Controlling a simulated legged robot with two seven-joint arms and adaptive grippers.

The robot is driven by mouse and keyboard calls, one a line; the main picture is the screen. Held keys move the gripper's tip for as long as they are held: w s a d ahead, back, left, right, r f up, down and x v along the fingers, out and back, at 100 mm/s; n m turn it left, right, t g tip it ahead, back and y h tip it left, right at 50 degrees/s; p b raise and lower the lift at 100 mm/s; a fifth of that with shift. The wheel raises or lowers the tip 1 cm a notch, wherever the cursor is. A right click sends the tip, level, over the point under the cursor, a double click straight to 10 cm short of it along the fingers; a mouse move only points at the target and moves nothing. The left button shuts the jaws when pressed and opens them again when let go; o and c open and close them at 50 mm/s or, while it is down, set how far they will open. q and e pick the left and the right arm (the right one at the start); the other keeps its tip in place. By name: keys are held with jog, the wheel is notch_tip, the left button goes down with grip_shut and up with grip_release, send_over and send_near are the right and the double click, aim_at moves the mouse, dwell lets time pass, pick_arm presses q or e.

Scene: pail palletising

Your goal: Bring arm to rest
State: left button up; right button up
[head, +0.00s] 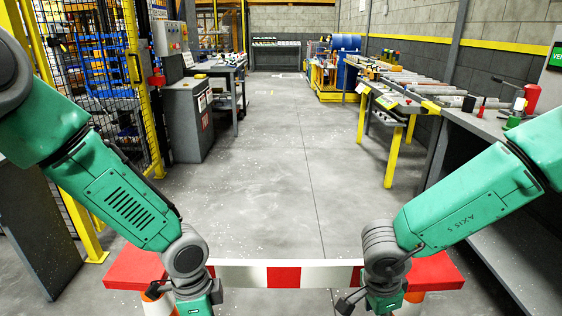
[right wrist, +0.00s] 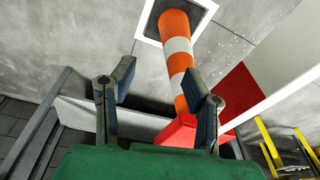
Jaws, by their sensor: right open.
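My right gripper (right wrist: 162,82) is open in the right wrist view, with its two blue-padded fingers apart and nothing held between them. An orange and white cone (right wrist: 177,48) shows beyond the fingers, partly behind the right one. In the head view my right arm comes down from the right, and its wrist end (head: 384,300) is at the bottom edge. My left arm comes down from the left to its wrist end (head: 195,304), also at the bottom edge. The left fingers are cut off below the picture. No pail can be made out.
A red and white barrier board (head: 283,276) crosses in front of me at the bottom of the head view. A grey cabinet (head: 190,120) and yellow-framed fence stand left. A roller conveyor (head: 400,82) and grey bench (head: 490,122) stand right. The middle floor (head: 275,150) is clear.

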pick_arm(q)
jog(key=s+a+f+n+h, duration=0.25)
jog(key=s+f+n, duration=0.6)
jog(key=s, duration=0.55)
pick_arm(e)
jog(key=s+d+f+n+t, duration=0.2)
jog(key=s+d+f+n, duration=0.5)
jog(key=s+f+n, duration=0.25)
pick_arm(q)
jog(key=s+a+f+n+t+y, duration=0.1)
jog(key=s+a+f+n+y, duration=0.1)
jog(key=s+a+n, duration=0.5)
jog(key=s+a+y, duration=0.1)
jog(key=a, duration=0.2)
jog(key=shift+s+a, duration=0.25)
jog(key=shift+a, duration=0.15)
pick_arm(e)
jog(key=s+d+f+n+g+y, duration=0.1)
jog(key=s+n, duration=0.6)
jog(key=s, duration=0.8)
jog(key=shift+s+d+f+g+y, duration=0.2)
jog(key=shift+s+d+g+y, duration=0.2)
jog(key=shift+g, duration=0.2)
pick_arm(q)
jog(key=shift+y, duration=0.25)
pick_arm(e)
jog(key=shift+w+d, duration=0.1)
